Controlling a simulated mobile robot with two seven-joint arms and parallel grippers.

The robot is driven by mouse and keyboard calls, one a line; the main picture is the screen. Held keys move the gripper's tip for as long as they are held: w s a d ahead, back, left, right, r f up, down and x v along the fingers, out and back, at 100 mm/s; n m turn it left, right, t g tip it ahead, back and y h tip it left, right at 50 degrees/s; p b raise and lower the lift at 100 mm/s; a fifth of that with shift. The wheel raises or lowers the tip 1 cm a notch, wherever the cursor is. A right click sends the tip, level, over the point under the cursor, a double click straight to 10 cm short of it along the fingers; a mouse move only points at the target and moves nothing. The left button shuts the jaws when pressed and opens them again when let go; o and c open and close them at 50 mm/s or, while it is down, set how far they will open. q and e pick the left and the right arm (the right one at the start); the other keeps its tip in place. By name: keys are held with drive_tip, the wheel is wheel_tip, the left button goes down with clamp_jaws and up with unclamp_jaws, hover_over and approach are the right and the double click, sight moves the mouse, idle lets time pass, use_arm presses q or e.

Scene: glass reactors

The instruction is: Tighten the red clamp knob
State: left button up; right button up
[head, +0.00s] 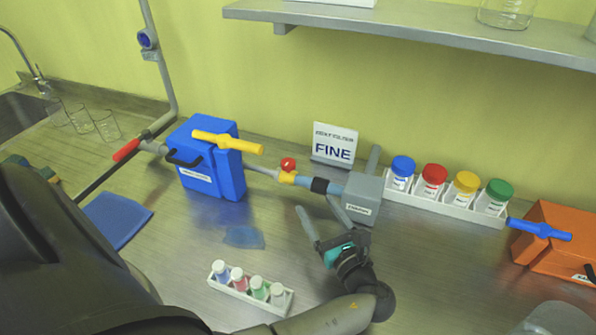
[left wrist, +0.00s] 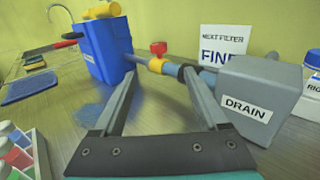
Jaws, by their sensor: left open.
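The red clamp knob (head: 288,163) sits on top of a yellow clamp (head: 287,178) on the pipe between the blue box and the grey DRAIN box. In the left wrist view the knob (left wrist: 158,47) shows just beyond and between the fingertips, with the yellow clamp (left wrist: 155,65) below it. My left gripper (head: 315,203) is open and empty, in front of the pipe and apart from the knob. Its two fingers (left wrist: 160,74) point toward the pipe in the left wrist view. My right gripper is not in view.
The blue box (head: 212,160) with a yellow handle stands left of the clamp. The grey DRAIN box (head: 362,198) is close on the right. A FINE sign (head: 334,146) stands behind. A rack of small bottles (head: 249,291) is at the front; a rack of coloured-lid jars (head: 448,204) is right.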

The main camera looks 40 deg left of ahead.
sight(291, 169)
use_arm(q)
drive_tip(key=x, duration=1.5)
drive_tip(key=shift+a, duration=0.1)
clamp_jaws()
